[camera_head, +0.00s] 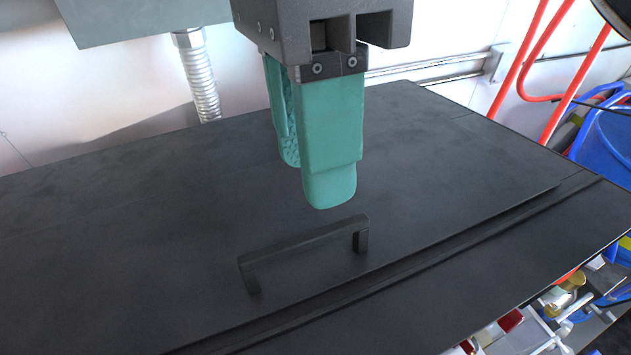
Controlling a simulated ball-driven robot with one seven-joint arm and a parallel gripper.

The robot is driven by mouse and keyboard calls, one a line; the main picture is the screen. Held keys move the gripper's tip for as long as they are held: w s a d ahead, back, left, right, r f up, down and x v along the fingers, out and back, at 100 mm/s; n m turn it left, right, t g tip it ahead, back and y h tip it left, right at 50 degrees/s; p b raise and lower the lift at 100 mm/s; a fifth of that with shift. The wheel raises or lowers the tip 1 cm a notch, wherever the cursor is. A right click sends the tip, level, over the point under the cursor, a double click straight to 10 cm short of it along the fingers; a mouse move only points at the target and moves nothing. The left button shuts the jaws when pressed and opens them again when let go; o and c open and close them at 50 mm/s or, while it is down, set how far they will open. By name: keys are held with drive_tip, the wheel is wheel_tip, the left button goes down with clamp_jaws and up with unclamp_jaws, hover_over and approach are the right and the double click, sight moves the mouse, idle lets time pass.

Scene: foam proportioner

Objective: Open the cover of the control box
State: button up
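The control box cover (130,230) is a broad, dark, flat panel lying shut across the view. A black bar handle (305,241) stands up from it on two posts, near a long raised edge. My gripper (309,178) points down with two teal fingers, above and slightly behind the handle in the picture. The fingers are apart, with one nearer the camera and the textured inner face of the far one partly showing. Nothing shows between them. The near finger hides part of the far one. The fingertips appear clear of the handle.
A grey box (140,20) and a ribbed metal conduit (201,80) stand at the back left. Red hoses (520,60) and blue containers (608,140) are at the right. Fittings (565,300) sit below the panel's edge at the lower right. The panel around the handle is bare.

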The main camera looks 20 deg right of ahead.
sight(321, 231)
drive_tip(key=shift+s+f+p, duration=0.15)
drive_tip(key=shift+s+f, duration=0.05)
drive_tip(key=shift+f, duration=0.65)
drive_tip(key=shift+s+f+p, duration=0.15)
drive_tip(key=shift+f, duration=0.7)
drive_tip(key=shift+s+f+p, duration=0.15)
drive_tip(key=shift+s+f, duration=0.05)
drive_tip(key=shift+f, duration=0.65)
drive_tip(key=shift+c, duration=0.4)
clamp_jaws()
